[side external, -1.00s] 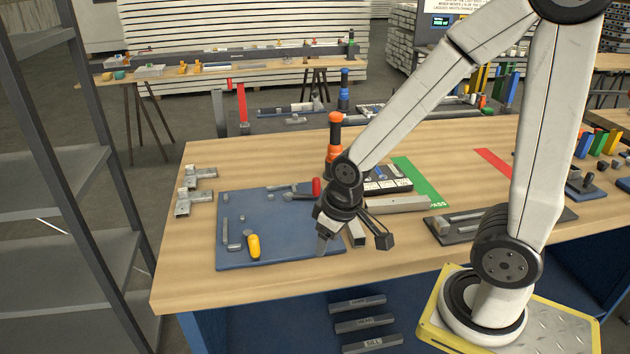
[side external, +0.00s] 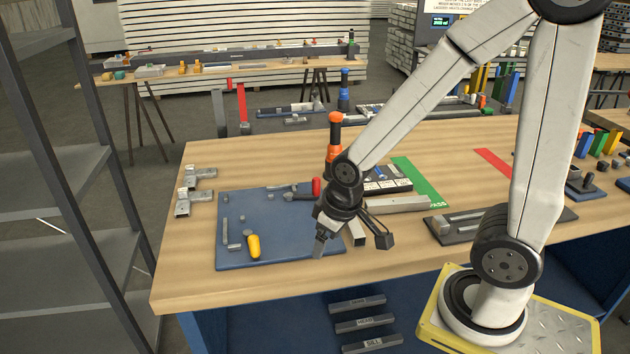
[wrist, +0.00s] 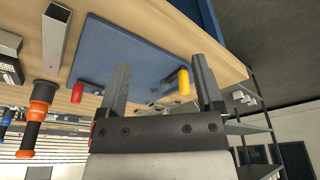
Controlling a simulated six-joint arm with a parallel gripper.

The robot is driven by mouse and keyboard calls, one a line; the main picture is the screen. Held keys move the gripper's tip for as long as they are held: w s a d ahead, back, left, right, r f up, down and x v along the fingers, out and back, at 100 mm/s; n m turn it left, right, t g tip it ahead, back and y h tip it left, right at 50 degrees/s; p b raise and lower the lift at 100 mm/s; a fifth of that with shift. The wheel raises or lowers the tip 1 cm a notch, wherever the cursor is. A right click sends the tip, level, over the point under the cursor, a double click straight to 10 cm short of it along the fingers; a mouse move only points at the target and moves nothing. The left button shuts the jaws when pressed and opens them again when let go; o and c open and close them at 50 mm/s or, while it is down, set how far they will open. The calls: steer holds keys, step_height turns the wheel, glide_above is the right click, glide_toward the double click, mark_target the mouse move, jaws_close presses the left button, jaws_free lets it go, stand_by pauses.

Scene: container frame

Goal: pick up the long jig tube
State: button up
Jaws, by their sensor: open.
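A grey square tube (side external: 400,204) lies along the bench beside the green strip, right of my gripper. A second grey square tube (side external: 357,236) lies close behind my gripper, partly hidden by it. In the wrist view this second tube (wrist: 54,40) lies left of the fingers, its hollow end visible. I cannot tell which one is the long jig tube. My gripper (side external: 320,246) points down over the right front part of the blue mat (side external: 285,250). In the wrist view its two fingers (wrist: 160,63) stand wide apart with nothing between them.
A yellow-handled tool (side external: 253,246), a red-handled tool (side external: 316,187) and small metal pieces lie on the mat. An orange and black upright tool (side external: 334,135) stands behind my wrist. A dark tray (side external: 440,236) lies to the right. The bench's left front is clear.

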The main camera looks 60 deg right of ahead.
steer(key=w+d+n, duration=0.1)
steer(key=d, duration=0.4)
steer(key=w+d+n+g, duration=0.1)
steer(key=d, duration=0.4)
steer(key=w+d+n, duration=0.1)
steer(key=d+n, duration=0.1)
steer(key=d, duration=0.4)
steer(key=shift+w+f+h, duration=0.15)
steer(key=shift+f+h, duration=0.15)
steer(key=shift+f, duration=0.1)
steer(key=s+d+n+g, duration=0.1)
steer(key=s+d+n, duration=0.1)
steer(key=d, duration=0.6)
steer(key=n, duration=0.2)
glide_above(399, 201)
step_height(399, 201, down, 2)
steer(key=shift+d+g, duration=0.15)
steer(key=shift+g, duration=0.15)
steer(key=shift+f, duration=1.35)
steer(key=shift+f, duration=0.1)
steer(key=shift+f, duration=2.45)
